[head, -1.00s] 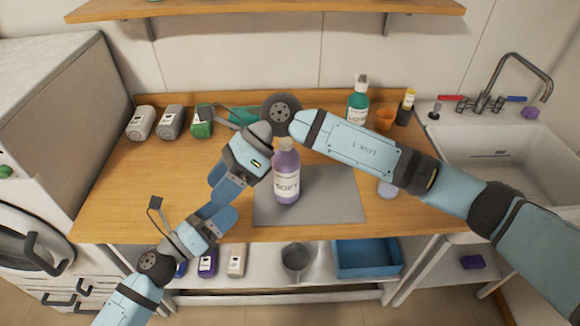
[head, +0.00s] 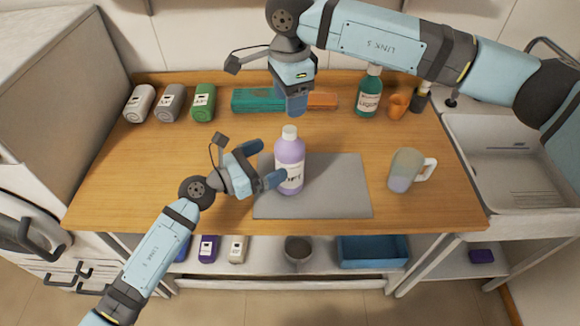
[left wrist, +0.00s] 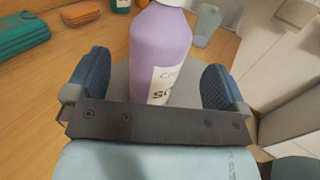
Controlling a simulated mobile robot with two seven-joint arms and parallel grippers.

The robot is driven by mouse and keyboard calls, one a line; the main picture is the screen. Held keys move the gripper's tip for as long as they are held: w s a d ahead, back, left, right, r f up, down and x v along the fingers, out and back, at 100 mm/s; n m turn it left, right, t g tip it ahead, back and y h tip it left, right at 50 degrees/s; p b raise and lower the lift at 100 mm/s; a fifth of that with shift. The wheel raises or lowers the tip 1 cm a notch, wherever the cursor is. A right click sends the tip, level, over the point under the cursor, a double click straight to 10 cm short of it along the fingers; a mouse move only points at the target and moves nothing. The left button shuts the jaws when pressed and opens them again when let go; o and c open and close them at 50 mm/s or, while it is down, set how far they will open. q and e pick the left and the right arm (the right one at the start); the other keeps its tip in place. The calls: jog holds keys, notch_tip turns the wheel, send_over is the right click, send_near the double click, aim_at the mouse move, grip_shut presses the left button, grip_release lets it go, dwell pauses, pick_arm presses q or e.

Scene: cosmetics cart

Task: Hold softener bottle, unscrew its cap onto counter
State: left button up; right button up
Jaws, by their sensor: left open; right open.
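The purple softener bottle (head: 290,160) stands upright on the grey mat (head: 340,190), with its white cap (head: 289,132) on top. My left gripper (head: 266,164) is open at the bottle's left side. In the left wrist view the bottle (left wrist: 160,50) stands between the two open blue fingers (left wrist: 155,85), with gaps on both sides. My right gripper (head: 293,105) is above and behind the cap, pointing down, apart from it. It is open, though its fingers overlap in the head view.
A clear mug (head: 405,170) stands right of the mat. Several bottles lie at back left. The counter's left front is clear.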

aim_at(288, 151)
pick_arm(q)
jog(key=x, duration=0.6)
jog(key=shift+d, duration=0.1)
